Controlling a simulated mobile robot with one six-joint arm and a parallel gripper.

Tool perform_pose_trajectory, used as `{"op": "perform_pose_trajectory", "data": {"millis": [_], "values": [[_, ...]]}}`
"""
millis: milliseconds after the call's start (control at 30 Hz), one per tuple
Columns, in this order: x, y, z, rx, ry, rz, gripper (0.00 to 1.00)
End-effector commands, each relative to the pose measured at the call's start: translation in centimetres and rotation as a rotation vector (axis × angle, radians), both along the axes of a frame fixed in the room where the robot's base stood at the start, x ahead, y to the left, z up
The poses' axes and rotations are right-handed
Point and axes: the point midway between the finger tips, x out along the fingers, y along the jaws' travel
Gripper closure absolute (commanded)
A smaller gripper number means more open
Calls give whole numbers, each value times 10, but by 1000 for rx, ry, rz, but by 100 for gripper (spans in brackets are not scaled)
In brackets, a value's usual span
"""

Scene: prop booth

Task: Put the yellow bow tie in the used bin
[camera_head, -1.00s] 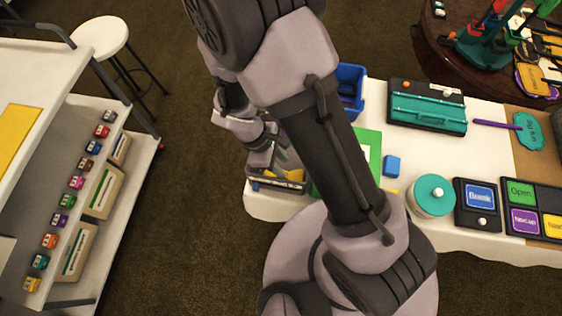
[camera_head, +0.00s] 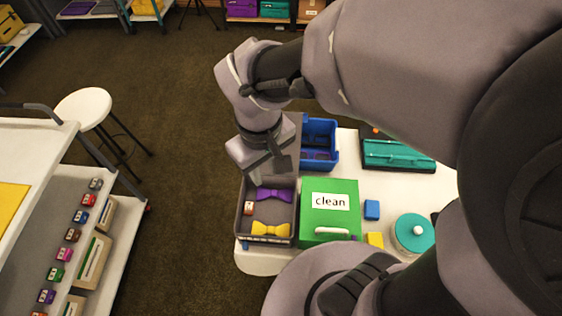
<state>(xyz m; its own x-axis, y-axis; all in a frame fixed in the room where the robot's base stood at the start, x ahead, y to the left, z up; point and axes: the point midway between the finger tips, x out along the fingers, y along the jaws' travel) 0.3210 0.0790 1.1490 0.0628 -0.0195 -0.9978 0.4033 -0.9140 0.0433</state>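The yellow bow tie (camera_head: 270,229) lies in the near part of a dark grey open bin (camera_head: 291,213) at the table's left end. A purple bow tie (camera_head: 275,195) lies farther back in the same bin. No word "used" can be read on this bin. My gripper (camera_head: 268,171) points down above the bin's far end, behind the purple bow tie and apart from the yellow one. Its two fingers look spread with nothing between them, though the view is small.
A green box marked "clean" (camera_head: 342,225) stands right of the grey bin. A blue bin (camera_head: 333,146) is behind. A shelf cart (camera_head: 50,165) is left.

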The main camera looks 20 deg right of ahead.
Motion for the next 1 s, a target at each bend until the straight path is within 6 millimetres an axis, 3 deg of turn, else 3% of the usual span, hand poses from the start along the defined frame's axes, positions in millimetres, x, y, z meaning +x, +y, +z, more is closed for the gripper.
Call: {"op": "perform_pose_trajectory", "data": {"millis": [33,100,200,333,600,667,733,900,1000], "values": [[-10,-14,28,73,-83,-158,68],[-27,-27,58,183,-183,-381,68],[-47,-38,84,313,-290,-611,68],[-60,-42,98,401,-357,-747,68],[-62,-42,99,414,-365,-765,68],[-62,-42,94,414,-365,-764,68],[-62,-42,76,413,-365,-763,68],[-62,-41,5,413,-365,-762,68],[-62,-41,-9,411,-364,-761,68]]}}
